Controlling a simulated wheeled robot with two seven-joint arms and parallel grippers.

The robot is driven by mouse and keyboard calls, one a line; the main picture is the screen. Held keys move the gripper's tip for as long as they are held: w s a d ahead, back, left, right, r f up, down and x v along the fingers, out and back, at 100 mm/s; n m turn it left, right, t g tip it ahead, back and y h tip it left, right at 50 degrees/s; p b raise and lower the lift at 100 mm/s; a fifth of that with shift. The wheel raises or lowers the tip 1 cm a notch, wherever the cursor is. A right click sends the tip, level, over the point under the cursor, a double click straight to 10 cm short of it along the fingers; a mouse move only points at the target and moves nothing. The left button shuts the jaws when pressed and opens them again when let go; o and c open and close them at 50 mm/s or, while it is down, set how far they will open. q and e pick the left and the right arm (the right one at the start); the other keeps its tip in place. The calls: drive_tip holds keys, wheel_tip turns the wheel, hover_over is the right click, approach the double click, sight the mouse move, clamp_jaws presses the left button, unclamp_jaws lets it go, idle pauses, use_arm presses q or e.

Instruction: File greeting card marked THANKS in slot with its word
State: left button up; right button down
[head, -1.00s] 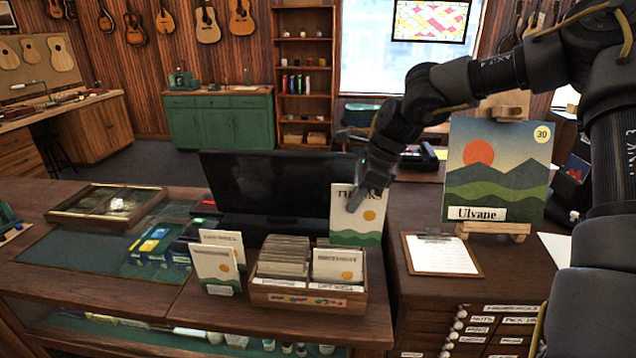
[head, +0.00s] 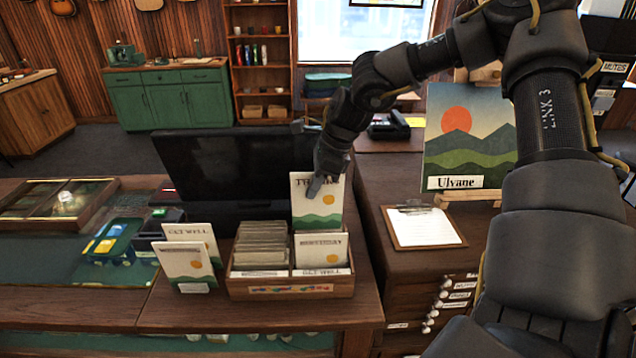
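The greeting card (head: 318,208), with "TH…" lettering, an orange sun and green hills, is upright just behind the card box. My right gripper (head: 318,184) is at its top edge, shut on it, and covers part of its word. The wooden card box (head: 290,291) stands on the counter with two compartments. The left one holds several cards (head: 262,245); the right one holds cards (head: 321,250) with a sun picture in front. My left gripper is not in view.
Two cards (head: 186,264) stand left of the box. A dark monitor (head: 225,170) is behind it. A clipboard (head: 424,227) and the Ulvane picture (head: 468,140) are on the right. A glass-topped case (head: 60,203) is at the left.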

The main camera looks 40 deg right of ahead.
sight(318, 226)
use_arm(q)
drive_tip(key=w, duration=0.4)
use_arm(e)
drive_tip(key=shift+s+d+f+b, duration=0.15)
drive_tip(key=shift+s+f+b, duration=0.2)
drive_tip(key=shift+s+f, duration=0.4)
drive_tip(key=f, duration=0.1)
drive_tip(key=f+b, duration=0.1)
drive_tip(key=f, duration=0.1)
drive_tip(key=shift+w, duration=0.35)
drive_tip(key=f+b, duration=0.1)
drive_tip(key=b, duration=0.2)
drive_tip(key=shift+s+f, duration=0.25)
drive_tip(key=shift+f, duration=0.15)
drive_tip(key=shift+w+f+b, duration=0.15)
drive_tip(key=shift+f+b, duration=0.75)
wheel_tip(318, 226, down, 3)
drive_tip(key=b, duration=0.4)
drive_tip(key=shift+f, duration=0.2)
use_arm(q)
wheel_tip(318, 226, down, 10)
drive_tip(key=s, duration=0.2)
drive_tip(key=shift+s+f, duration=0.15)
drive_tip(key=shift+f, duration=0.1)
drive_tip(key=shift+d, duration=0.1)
use_arm(e)
drive_tip(key=c, duration=1.6)
unclamp_jaws()
drive_tip(key=shift+o, duration=0.2)
